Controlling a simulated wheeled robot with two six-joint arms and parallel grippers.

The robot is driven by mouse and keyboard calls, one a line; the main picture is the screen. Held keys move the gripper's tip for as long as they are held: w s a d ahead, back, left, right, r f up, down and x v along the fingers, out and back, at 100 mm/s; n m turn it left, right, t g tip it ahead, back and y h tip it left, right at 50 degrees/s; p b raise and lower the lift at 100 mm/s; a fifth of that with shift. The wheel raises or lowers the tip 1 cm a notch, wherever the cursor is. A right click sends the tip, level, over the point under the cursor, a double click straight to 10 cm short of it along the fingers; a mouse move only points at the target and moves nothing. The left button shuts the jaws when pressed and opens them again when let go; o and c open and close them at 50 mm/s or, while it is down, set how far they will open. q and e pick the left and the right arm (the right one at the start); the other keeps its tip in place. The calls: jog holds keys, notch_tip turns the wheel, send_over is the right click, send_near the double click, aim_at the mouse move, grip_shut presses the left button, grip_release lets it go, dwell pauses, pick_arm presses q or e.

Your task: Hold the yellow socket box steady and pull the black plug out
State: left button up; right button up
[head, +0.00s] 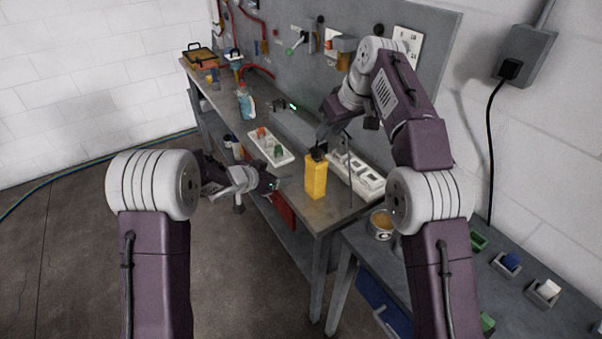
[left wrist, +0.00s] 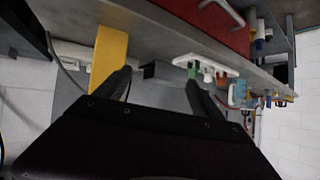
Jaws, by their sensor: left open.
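The yellow socket box (head: 316,180) stands upright near the front edge of the workbench. The black plug (head: 318,152) shows as a dark shape at its top; the detail is too small to tell how it sits. My left gripper (head: 276,184) is open and empty, to the left of the box and apart from it. In the left wrist view the box (left wrist: 108,58) lies beyond the left fingertip, not between the fingers (left wrist: 158,82). My right gripper (head: 324,134) is just above the box top, by the plug. Its fingers are too dark and small to show their state.
A white tray (head: 286,159) with small coloured parts lies behind and left of the box. A white socket strip (head: 366,184) lies close to its right. A spray bottle (head: 245,102) stands further back. A tin (head: 381,222) stands on the right-hand bench.

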aim_at(323, 173)
pick_arm(q)
jog(key=d+m+g+h, duration=0.1)
jog(key=d+h, duration=0.1)
jog(key=d+m+h, duration=0.2)
jog(key=d, duration=0.1)
jog(key=d+m+g+h, duration=0.1)
jog(key=d+h, duration=0.1)
jog(key=d, duration=0.1)
jog(key=shift+s+r+g, duration=0.1)
jog(key=shift+s+g, duration=0.15)
jog(key=shift+g, duration=0.05)
jog(key=shift+s+d+r, duration=0.1)
jog(key=x, duration=0.9)
